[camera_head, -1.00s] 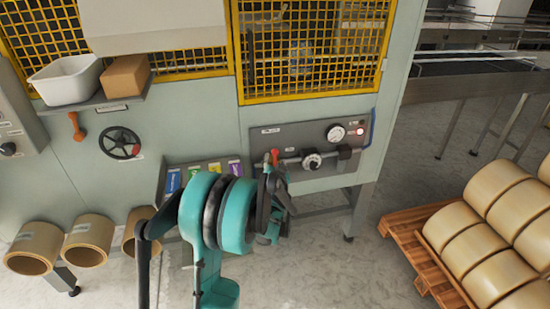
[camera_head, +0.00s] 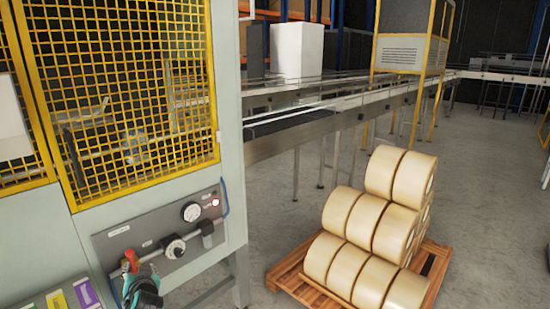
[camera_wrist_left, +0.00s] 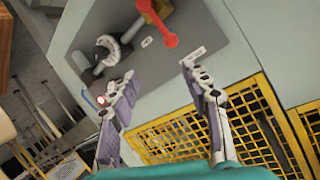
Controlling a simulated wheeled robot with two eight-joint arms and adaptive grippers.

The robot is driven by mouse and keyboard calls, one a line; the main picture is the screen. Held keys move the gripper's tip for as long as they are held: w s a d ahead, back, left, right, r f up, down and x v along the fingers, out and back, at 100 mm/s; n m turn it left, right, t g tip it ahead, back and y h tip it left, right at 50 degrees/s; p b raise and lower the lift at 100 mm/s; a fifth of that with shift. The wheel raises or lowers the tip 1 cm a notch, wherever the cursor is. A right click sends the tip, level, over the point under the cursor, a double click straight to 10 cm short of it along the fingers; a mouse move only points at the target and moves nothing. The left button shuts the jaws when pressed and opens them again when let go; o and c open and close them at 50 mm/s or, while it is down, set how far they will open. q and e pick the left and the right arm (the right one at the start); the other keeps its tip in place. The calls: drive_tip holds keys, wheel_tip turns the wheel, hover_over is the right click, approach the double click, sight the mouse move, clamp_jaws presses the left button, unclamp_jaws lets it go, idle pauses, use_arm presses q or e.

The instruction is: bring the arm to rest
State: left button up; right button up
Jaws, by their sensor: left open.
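My left gripper (camera_head: 142,287) shows at the bottom left of the head view, just below a red handle (camera_head: 130,260) on the machine's grey control panel (camera_head: 103,244). In the left wrist view my left gripper (camera_wrist_left: 158,72) has its two fingers spread apart with nothing between them. Past the fingertips, the red handle (camera_wrist_left: 160,22) stands out from the panel (camera_wrist_left: 215,62), apart from the fingers. Most of my left arm is outside the head view. My right gripper is not in view.
The panel also carries a round gauge (camera_head: 191,212), a black knob (camera_head: 174,248) and a lit button (camera_head: 215,202). Yellow mesh guards (camera_head: 125,130) are above it. A wooden pallet (camera_head: 290,272) with stacked tan rolls (camera_head: 352,218) stands to the right. Open floor lies behind it, near a conveyor (camera_head: 320,122).

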use_arm(q)
drive_tip(key=s+d+f+m+g+h, duration=0.2)
drive_tip(key=s+d+h, duration=0.6)
drive_tip(key=s+d, duration=1.8)
drive_tip(key=shift+f+g, duration=0.55)
drive_tip(key=shift+g, duration=0.65)
